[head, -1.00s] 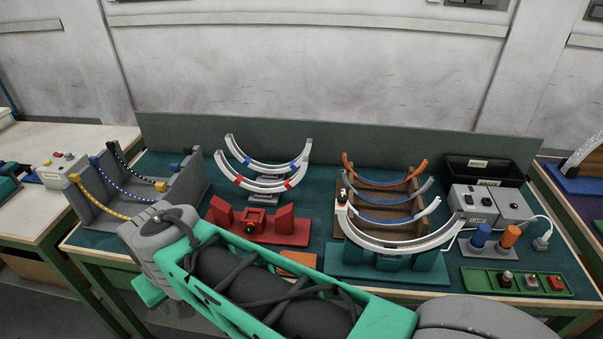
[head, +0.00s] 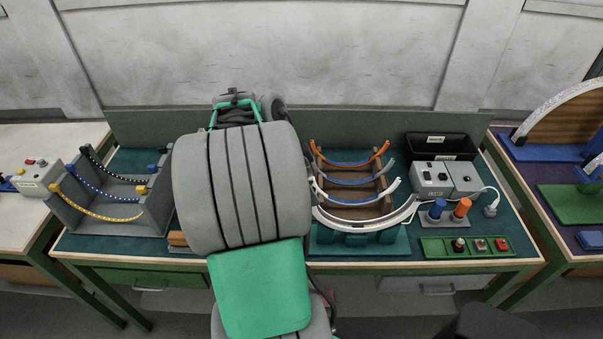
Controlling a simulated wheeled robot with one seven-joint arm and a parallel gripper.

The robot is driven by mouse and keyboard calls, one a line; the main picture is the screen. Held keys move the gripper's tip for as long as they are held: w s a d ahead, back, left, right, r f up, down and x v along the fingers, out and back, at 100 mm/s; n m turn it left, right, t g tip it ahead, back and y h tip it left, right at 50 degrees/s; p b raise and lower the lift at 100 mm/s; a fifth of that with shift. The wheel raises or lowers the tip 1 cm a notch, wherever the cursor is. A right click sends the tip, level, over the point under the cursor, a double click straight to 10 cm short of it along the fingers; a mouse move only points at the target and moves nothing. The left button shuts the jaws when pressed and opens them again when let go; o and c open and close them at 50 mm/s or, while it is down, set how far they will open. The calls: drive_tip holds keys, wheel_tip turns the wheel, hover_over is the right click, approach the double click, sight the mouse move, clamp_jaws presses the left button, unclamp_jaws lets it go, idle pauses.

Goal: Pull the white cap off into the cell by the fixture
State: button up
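A white arc (head: 367,225) rests, ends up, on a teal fixture (head: 330,243) right of the middle of the bench. A brown tray with cells (head: 340,163) stands directly behind this fixture, with an orange arc (head: 350,163), a grey arc (head: 358,180) and a white and blue arc (head: 358,199) across it. I cannot pick out a separate white cap; the arc's left end is small and close to my arm.
At the left stands a grey rack with yellow, blue and black arcs (head: 100,213). At the right are a black bin (head: 440,145), grey control boxes (head: 432,177), blue and orange cylinders (head: 461,207) and a green button tray (head: 466,253). My arm hides the bench's middle.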

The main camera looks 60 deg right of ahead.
drive_tip(key=shift+x, duration=1)
clamp_jaws()
idle(0.4)
idle(0.4)
